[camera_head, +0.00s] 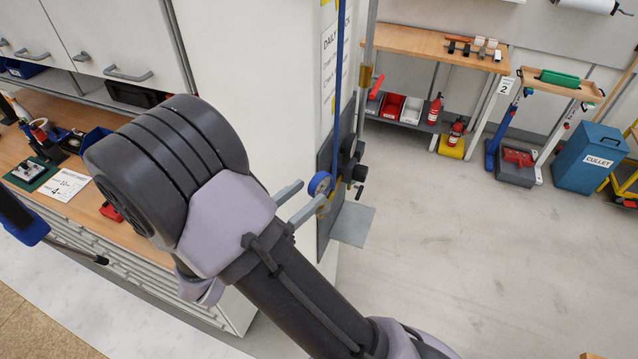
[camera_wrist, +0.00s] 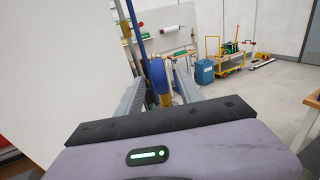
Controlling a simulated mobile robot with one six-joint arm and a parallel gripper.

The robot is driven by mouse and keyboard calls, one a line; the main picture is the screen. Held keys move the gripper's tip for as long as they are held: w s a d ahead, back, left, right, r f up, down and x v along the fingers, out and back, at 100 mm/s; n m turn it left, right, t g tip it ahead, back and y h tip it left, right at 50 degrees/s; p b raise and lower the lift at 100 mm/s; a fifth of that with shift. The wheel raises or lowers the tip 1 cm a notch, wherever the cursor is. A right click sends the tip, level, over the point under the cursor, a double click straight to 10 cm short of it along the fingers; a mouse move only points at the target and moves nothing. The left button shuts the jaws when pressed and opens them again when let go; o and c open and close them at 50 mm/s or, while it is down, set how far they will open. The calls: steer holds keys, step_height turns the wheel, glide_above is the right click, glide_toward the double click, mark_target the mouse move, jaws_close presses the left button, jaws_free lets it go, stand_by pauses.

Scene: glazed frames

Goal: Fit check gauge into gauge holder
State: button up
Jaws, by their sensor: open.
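A blue round piece with a grey part beside it (camera_head: 320,183), perhaps the check gauge, is at the tips of my gripper (camera_head: 303,198) in the head view. In the wrist view the blue disc (camera_wrist: 157,75) shows between the two fingers of my gripper (camera_wrist: 160,88), with a pale disc and a yellow part close to it. The fingers are apart; I cannot tell whether either touches the disc. Behind it, a dark panel (camera_head: 324,222) with black fittings (camera_head: 350,148) is on the cabinet end, perhaps the gauge holder. My arm and fingers hide part of it.
A grey plate (camera_head: 353,225) juts out low from the panel. A blue upright strip (camera_head: 340,80) runs above. The wooden workbench (camera_head: 50,215) is on the left. Open floor (camera_head: 480,260) lies to the right, with a blue cullet bin (camera_head: 590,160) beyond.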

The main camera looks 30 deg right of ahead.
mark_target(320, 183)
steer(key=x, duration=0.5)
steer(key=shift+w+d+f+p, duration=0.15)
steer(key=shift+d+f+p, duration=0.05)
steer(key=shift+d+p, duration=0.1)
steer(key=shift+a, duration=0.2)
steer(key=shift+c, duration=1.1)
jaws_close()
steer(key=shift+r, duration=0.15)
